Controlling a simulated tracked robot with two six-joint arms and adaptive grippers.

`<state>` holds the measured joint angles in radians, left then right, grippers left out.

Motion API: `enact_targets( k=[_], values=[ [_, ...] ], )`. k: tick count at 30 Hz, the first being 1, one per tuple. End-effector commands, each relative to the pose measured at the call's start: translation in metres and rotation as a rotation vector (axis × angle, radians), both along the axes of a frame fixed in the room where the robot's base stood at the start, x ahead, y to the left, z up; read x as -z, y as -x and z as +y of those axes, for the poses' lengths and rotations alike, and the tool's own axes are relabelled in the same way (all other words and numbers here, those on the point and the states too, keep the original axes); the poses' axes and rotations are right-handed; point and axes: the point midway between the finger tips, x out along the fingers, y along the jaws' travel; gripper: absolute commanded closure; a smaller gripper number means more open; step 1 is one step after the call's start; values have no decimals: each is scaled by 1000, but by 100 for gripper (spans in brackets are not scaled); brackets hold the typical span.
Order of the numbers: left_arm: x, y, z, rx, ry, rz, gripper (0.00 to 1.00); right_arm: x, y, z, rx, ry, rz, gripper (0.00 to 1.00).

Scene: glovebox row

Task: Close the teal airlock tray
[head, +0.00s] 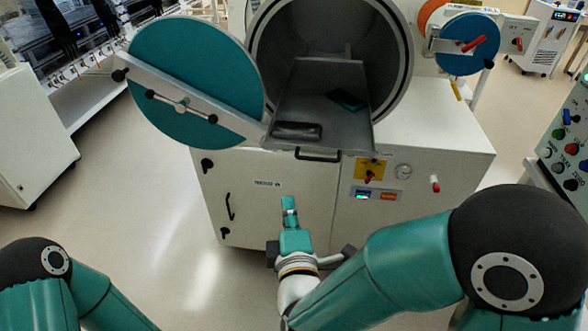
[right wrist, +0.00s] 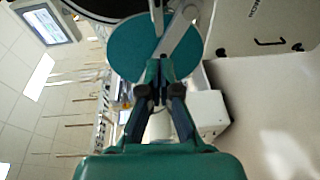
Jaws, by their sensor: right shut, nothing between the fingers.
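The airlock's grey tray (head: 340,122) sticks out of the round chamber opening (head: 385,60) toward me, with a black handle (head: 318,155) on its front edge. A dark flat case (head: 297,131) and a dark teal item (head: 347,99) lie on the tray. The round teal door (head: 190,75) stands swung open to the left; it also shows in the right wrist view (right wrist: 135,50). My right gripper (head: 289,203) is shut and empty, below and in front of the handle, apart from it. Its closed fingers (right wrist: 160,72) show in the right wrist view. My left gripper is out of view.
The white cabinet front (head: 265,210) stands below the tray, with a gauge (head: 403,171) and a red knob (head: 435,183). A smaller blue hatch (head: 467,45) is at upper right. A control panel (head: 570,140) stands at the right edge. Floor at left is clear.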

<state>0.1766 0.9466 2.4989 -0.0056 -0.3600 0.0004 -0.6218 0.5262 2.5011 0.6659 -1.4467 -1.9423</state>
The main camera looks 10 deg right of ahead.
Motion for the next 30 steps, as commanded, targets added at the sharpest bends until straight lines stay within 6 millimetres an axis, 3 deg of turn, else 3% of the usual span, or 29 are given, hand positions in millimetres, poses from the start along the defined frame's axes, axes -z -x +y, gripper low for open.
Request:
enact_targets(
  k=[8,18,24,30],
  values=[
    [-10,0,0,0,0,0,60,-2,-35,-2,6,8,-4,100],
    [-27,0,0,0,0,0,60,1,-102,-6,6,8,-2,100],
    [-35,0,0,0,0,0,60,3,-119,-26,3,7,-3,100],
    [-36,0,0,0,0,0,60,5,-125,-31,0,7,-3,100]
  ],
)
